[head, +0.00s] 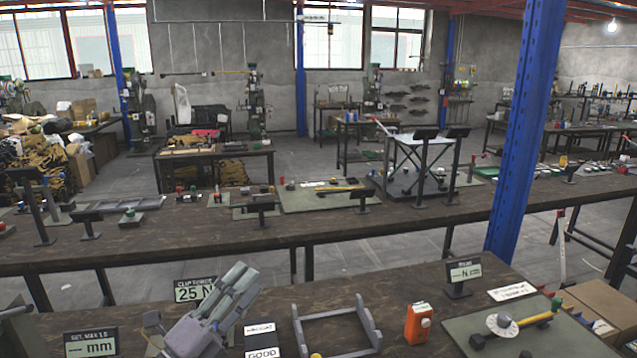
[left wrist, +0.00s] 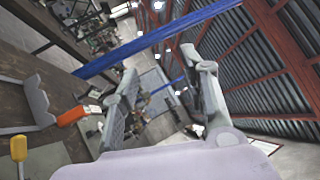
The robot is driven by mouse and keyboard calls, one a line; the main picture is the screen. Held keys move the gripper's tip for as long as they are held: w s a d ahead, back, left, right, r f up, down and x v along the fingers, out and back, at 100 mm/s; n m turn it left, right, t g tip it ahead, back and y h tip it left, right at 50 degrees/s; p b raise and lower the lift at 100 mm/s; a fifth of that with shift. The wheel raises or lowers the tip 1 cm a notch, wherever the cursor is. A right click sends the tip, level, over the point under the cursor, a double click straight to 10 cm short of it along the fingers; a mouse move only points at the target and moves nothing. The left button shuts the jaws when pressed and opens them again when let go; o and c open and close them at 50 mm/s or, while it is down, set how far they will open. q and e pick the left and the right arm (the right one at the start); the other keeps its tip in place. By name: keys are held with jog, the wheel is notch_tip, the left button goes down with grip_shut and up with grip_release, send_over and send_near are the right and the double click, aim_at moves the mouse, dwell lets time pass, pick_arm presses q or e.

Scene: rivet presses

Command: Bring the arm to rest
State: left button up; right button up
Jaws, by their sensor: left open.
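My left gripper (head: 240,278) stands raised above the near workbench (head: 420,290) in the head view, fingers pointing up and to the right. In the left wrist view my left gripper (left wrist: 165,90) has its two grey fingers spread apart with nothing between them. The wrist view is tilted, with the roof on the right and the bench on the left. My right gripper is in neither view.
Near the gripper are a "25 N" sign (head: 195,290), a grey open frame (head: 365,318), a black box marked GOOD (head: 262,340) and an orange box (head: 417,323). A green mat (head: 470,328) with a tool lies right. A blue post (head: 525,130) rises behind the bench.

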pick_arm(q)
jog(key=s+a+f+n+g+y, duration=0.25)
jog(key=a+f+n+y, duration=0.2)
jog(key=f+n, duration=0.25)
jog(key=s+a+f+n+g+y, duration=0.1)
jog(key=s+a+f+n+y, duration=0.2)
jog(key=f+n+y, duration=0.3)
jog(key=s+a+f+n+g+y, duration=0.2)
jog(key=s+a+f+n+y, duration=0.15)
jog(key=f+n, duration=0.45)
jog(key=s+d+f+n+g, duration=0.1)
jog(key=s+f+g, duration=0.25)
jog(key=s, duration=0.25)
jog(key=s+d+f+n+g+h, duration=0.1)
jog(key=s+f+g, duration=0.1)
jog(key=s+f, duration=0.35)
jog(key=s+d+f+n+g, duration=0.1)
jog(key=s+f+n+g, duration=0.15)
jog(key=s, duration=0.55)
notch_tip(320, 180, down, 32)
jog(key=s+m+g+b, duration=0.1)
jog(key=s+g+b, duration=0.15)
jog(key=b, duration=0.35)
jog(key=s+a+f+g+b, duration=0.1)
jog(key=s+a+f+b, duration=0.2)
jog(key=s+f, duration=1.3)
notch_tip(320, 180, down, 4)
jog(key=shift+s+r+b, duration=0.1)
jog(key=shift+s+b, duration=0.2)
jog(key=shift+b, duration=0.2)
